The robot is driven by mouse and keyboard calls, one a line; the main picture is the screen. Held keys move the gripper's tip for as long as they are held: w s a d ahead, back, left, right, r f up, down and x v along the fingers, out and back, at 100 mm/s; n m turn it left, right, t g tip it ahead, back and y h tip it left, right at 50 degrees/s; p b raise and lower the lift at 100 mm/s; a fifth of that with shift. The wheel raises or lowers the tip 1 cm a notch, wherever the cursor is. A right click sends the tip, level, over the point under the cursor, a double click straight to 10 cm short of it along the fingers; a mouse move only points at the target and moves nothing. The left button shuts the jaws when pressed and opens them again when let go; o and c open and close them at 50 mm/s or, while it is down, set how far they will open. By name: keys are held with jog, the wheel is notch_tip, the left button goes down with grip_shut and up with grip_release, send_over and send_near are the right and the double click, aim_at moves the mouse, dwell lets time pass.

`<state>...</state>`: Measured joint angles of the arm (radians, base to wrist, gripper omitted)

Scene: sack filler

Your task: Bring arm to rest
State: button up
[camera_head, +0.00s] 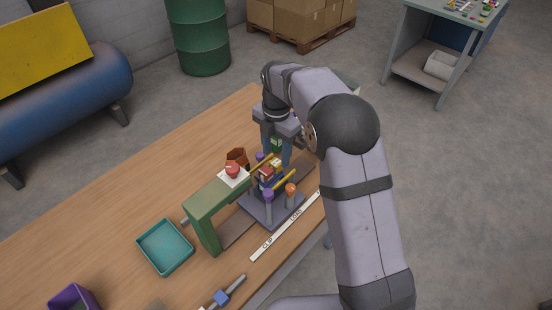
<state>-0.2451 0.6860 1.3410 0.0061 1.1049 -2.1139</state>
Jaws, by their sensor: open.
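My arm reaches in from the lower right and bends down over the wooden table (110,215). My gripper (277,160) points down at the far side of a small fixture, close behind its yellow bars. Its jaws are open; the fingertips are partly hidden by the fixture. The fixture has a purple-grey base plate (262,211) with posts, one topped purple and one orange (291,189). Red, yellow and dark small blocks sit among the posts. I cannot tell whether the fingers touch anything.
A green bridge-like stand (207,205) carries a white pad with a red ball (232,169); a brown pot (238,156) stands behind it. A teal tray (165,247), a purple bin (74,298) and a blue-blocked tool (222,297) lie nearer. A labelled white strip (284,228) runs along the right edge.

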jog(key=shift+r+b, duration=0.6)
jog(key=shift+r, duration=1.75)
jog(key=shift+s+d+m, duration=0.4)
jog(key=shift+m, duration=0.2)
jog(key=s+d+f+m, duration=0.2)
jog(key=s+d+m, duration=0.2)
jog(key=s+m, duration=0.4)
jog(key=s+d+f+m, duration=0.3)
jog(key=s+m, duration=0.6)
jog(key=s+d+f+m, duration=0.2)
jog(key=s+d+m, duration=0.2)
jog(key=s+m, duration=0.4)
jog(key=shift+s+d+f+m, duration=0.3)
jog(key=shift+s+m, duration=0.1)
jog(key=shift+s, duration=0.2)
